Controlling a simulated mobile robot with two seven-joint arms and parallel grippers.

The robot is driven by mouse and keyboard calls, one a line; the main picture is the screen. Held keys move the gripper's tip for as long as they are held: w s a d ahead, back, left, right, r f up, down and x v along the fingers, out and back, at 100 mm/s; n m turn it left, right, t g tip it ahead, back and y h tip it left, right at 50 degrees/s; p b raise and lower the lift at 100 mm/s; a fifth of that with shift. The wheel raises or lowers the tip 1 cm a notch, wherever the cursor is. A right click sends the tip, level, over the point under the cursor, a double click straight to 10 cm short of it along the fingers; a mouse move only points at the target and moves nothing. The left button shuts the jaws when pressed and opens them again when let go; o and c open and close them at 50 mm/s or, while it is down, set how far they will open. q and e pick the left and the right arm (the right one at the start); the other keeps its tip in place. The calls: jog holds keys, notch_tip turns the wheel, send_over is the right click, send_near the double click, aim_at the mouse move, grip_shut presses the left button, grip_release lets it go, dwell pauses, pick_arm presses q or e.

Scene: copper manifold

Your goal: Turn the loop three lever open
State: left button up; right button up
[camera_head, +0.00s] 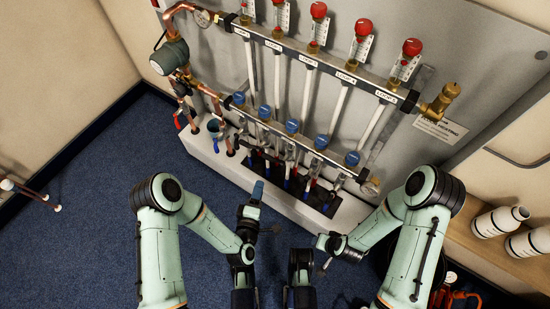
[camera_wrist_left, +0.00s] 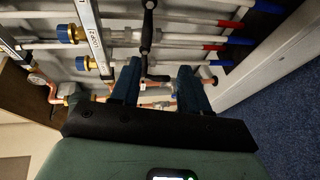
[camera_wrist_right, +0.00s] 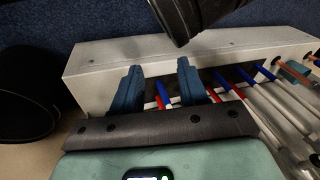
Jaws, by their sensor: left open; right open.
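The copper manifold stands against a grey wall panel in the head view. Its loop labels include the loop three label (camera_head: 307,60) at the middle of the upper bar. A blue cap (camera_head: 292,126) is on the lower bar in that column; the small levers below it are hard to tell apart. My left gripper (camera_head: 258,190) is open in front of the manifold's lower edge. In the left wrist view a black lever (camera_wrist_left: 148,35) shows just beyond its fingertips; its loop is not clear. My right gripper (camera_head: 325,250) is open and empty; its fingers (camera_wrist_right: 160,78) face the white base.
A white ledge (camera_head: 200,150) runs below the manifold. Several pipes with red and blue sleeves (camera_wrist_right: 245,80) rise from the base.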

aim_at(269, 157)
pick_arm(q)
jog(key=shift+n+t, duration=0.3)
jog(key=shift+d+r+b+x, duration=0.2)
jog(key=shift+b+x, duration=0.35)
jog(key=shift+x, duration=1.7)
jog(key=shift+d+r+b+x, duration=0.1)
jog(key=shift+r+b+x, duration=0.3)
jog(key=shift+x, duration=1.85)
jog(key=shift+d+r+b+x, duration=0.15)
jog(key=shift+b+x, duration=0.5)
jog(key=shift+x, duration=1.6)
pick_arm(e)
jog(key=s+d+f+g, duration=0.1)
jog(key=s+f, duration=0.2)
jog(key=f, duration=0.2)
jog(key=shift+s, duration=0.3)
jog(key=shift+d, duration=0.1)
pick_arm(q)
grip_shut()
pick_arm(e)
jog(key=shift+r, duration=0.1)
